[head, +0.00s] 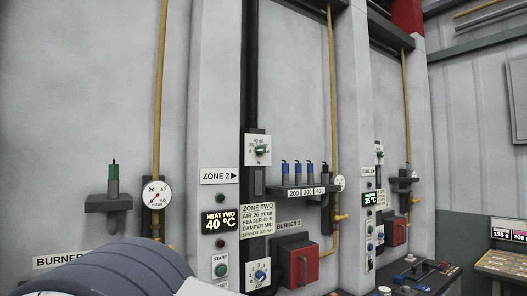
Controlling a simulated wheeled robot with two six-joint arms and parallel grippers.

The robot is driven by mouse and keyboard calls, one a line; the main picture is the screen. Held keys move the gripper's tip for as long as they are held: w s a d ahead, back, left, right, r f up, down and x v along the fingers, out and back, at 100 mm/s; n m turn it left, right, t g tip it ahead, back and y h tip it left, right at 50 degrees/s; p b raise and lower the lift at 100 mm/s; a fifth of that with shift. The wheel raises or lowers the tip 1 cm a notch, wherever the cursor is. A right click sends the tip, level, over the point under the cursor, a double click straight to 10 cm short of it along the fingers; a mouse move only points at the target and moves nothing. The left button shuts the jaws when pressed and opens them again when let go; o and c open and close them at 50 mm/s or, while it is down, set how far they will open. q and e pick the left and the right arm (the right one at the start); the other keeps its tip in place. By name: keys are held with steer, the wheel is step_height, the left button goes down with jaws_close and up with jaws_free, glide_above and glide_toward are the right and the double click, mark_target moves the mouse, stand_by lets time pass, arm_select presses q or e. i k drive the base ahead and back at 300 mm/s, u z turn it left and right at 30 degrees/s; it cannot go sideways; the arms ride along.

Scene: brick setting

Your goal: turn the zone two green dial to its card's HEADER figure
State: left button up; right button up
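The zone two green dial (262,148) sits on a white scale plate marked in % on the dark upright strip, right of centre. Its scale figures are small, with 40 and 60 near the top; I cannot tell where its pointer stands. The zone two card (257,219) is below it and has lines for AIR, HEADER, DAMPER and SENSOR. Its HEADER line seems to read 40 %, in small print. Neither gripper shows in the head view, and nothing is touching the dial.
A ZONE 2 sign (219,175), a HEAT TWO display (219,220) reading 40 °C and a green START button (221,269) are left of the strip. A blue dial (261,275) is below. A shelf of blue-topped sensors (298,174) and a red box (303,262) project at right.

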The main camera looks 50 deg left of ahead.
mark_target(260, 149)
steer(key=u, duration=0.45)
steer(key=i, duration=0.65)
steer(key=u, duration=0.65)
